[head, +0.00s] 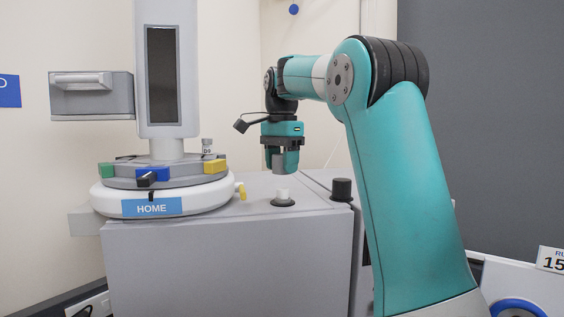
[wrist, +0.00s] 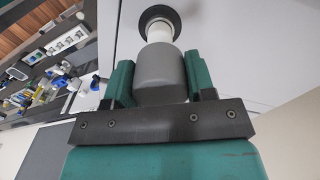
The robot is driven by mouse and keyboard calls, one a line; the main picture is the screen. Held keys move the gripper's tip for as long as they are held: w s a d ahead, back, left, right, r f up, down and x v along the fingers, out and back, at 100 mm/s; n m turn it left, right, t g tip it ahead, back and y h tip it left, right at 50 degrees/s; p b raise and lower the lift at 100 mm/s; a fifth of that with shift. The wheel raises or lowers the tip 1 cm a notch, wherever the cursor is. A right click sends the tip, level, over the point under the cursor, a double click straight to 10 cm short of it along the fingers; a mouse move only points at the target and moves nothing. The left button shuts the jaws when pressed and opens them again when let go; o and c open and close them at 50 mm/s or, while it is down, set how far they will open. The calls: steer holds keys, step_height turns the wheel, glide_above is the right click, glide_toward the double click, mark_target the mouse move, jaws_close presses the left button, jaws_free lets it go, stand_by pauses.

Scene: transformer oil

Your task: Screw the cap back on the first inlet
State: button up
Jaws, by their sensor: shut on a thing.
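My gripper (head: 281,160) points down and is shut on a grey cap (head: 280,160). The cap is held above the grey machine top, with a visible gap over a white inlet neck (head: 283,194) in a dark ring. In the wrist view my gripper (wrist: 160,88) has its green fingers on both sides of the grey cap (wrist: 160,72). The white inlet neck (wrist: 159,32) and its black ring show just beyond the cap there. From the head view the cap looks roughly in line over the neck; exact alignment I cannot tell.
A dark cap (head: 342,189) sits on the machine (head: 230,260) to the right of the inlet. To the left stands a round turntable (head: 165,198) marked HOME, with coloured blocks and a tall grey column (head: 184,70). A yellow fitting (head: 241,190) sticks out beside it.

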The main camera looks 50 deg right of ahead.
mark_target(282, 189)
steer(key=shift+f+b, duration=2.25)
steer(key=shift+f, duration=0.25)
steer(key=shift+f+b, duration=0.65)
steer(key=shift+b, duration=0.05)
